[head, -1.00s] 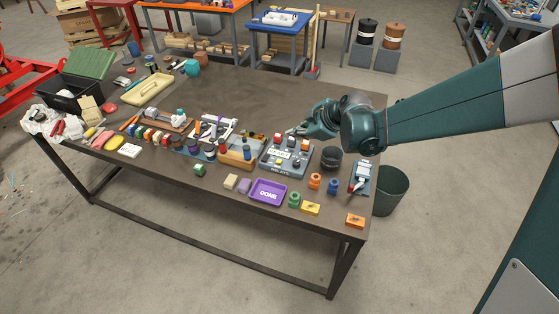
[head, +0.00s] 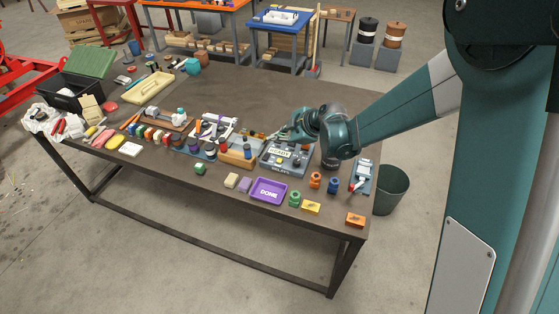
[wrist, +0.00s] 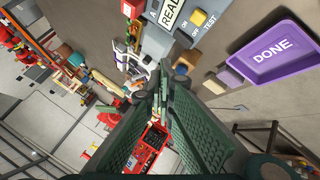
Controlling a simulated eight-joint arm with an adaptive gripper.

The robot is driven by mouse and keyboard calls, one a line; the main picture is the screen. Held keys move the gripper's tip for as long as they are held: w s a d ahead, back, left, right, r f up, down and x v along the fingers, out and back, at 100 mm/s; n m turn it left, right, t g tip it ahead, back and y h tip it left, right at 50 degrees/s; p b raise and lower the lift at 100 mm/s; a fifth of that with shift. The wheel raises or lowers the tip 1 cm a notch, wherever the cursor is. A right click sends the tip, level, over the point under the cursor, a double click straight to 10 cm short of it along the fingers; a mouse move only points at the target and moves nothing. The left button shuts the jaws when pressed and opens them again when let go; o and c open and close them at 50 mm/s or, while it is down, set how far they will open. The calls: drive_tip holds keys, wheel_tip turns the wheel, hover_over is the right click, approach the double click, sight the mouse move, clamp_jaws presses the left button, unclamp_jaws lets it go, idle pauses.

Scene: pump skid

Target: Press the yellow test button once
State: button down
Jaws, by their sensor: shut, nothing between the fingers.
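The yellow test button (head: 278,161) is on the front part of the grey control panel (head: 266,167). In the wrist view the yellow button (wrist: 198,18) shows at the top, beside the printed word TEST. My gripper (head: 275,137) is over the panel's back left side in the head view, apart from the button. In the wrist view my gripper (wrist: 162,72) is shut and empty, with its tips below the panel's edge in the picture. The exact height of the tips above the panel is hard to tell.
A purple DONE tray (head: 268,201) lies in front of the panel. A wooden block with coloured pegs (head: 238,158) stands left of the panel. Orange and blue knobs (head: 333,185) and a blue-grey device (head: 361,180) are to the right. The table's back middle is clear.

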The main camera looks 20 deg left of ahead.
drive_tip(key=shift+f+b, duration=1.4)
drive_tip(key=shift+f, duration=1.8)
drive_tip(key=shift+f+b, duration=0.85)
drive_tip(key=shift+f, duration=0.35)
drive_tip(key=shift+f+b, duration=0.85)
drive_tip(key=shift+r, duration=0.1)
drive_tip(key=shift+r+p, duration=0.35)
drive_tip(key=shift+r, duration=0.4)
drive_tip(key=shift+r, duration=0.1)
drive_tip(key=shift+r+p, duration=1.05)
drive_tip(key=shift+r, duration=1.4)
